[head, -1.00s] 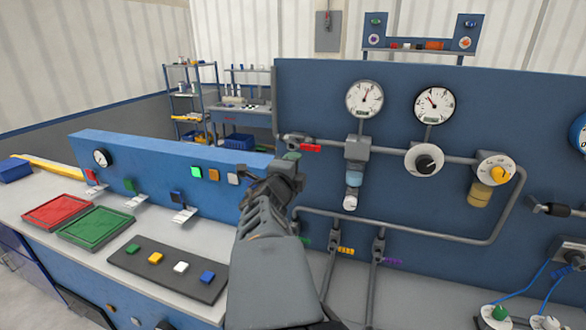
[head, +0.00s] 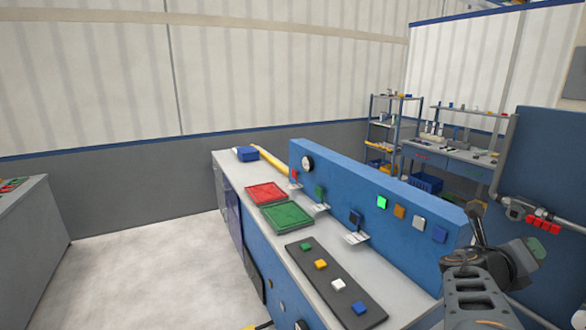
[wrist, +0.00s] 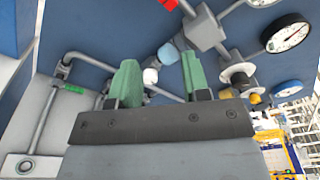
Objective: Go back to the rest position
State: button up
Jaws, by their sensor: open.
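My gripper shows in the wrist view (wrist: 158,82) with its two green fingers apart and nothing between them. Behind the fingers are the blue panel, grey pipes and a white-and-blue fitting (wrist: 160,64), apart from them as far as I can tell. In the head view my arm is at the lower right, in front of the end of the low blue panel. A green finger of my gripper (head: 538,250) shows there near the tall blue panel; the rest of the jaws is hidden or too small to tell.
The grey bench (head: 222,160) holds a red tray (head: 265,193), a green tray (head: 287,216) and a black strip (head: 318,262) with coloured buttons. A low blue panel (head: 345,180) stands along it. Shelves (head: 390,125) are behind. The floor (head: 150,275) at left is clear.

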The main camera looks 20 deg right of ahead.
jog(key=w+a+f+m+y, duration=0.1)
jog(key=a+f+m+y, duration=0.5)
jog(key=m, duration=0.8)
jog(key=w+a+f+m+y, duration=0.1)
jog(key=a+f+m+y, duration=0.2)
jog(key=a+f+m, duration=0.8)
jog(key=w+a+r+m+t+y, duration=0.1)
jog(key=a+y, duration=0.3)
jog(key=a, duration=0.5)
jog(key=w+a+r+m+t+y, duration=0.1)
jog(key=a+m+y, duration=0.3)
jog(key=a, duration=0.6)
jog(key=shift+w+a+r+t, duration=0.2)
jog(key=shift+w+a+t, duration=0.1)
jog(key=shift+w, duration=0.45)
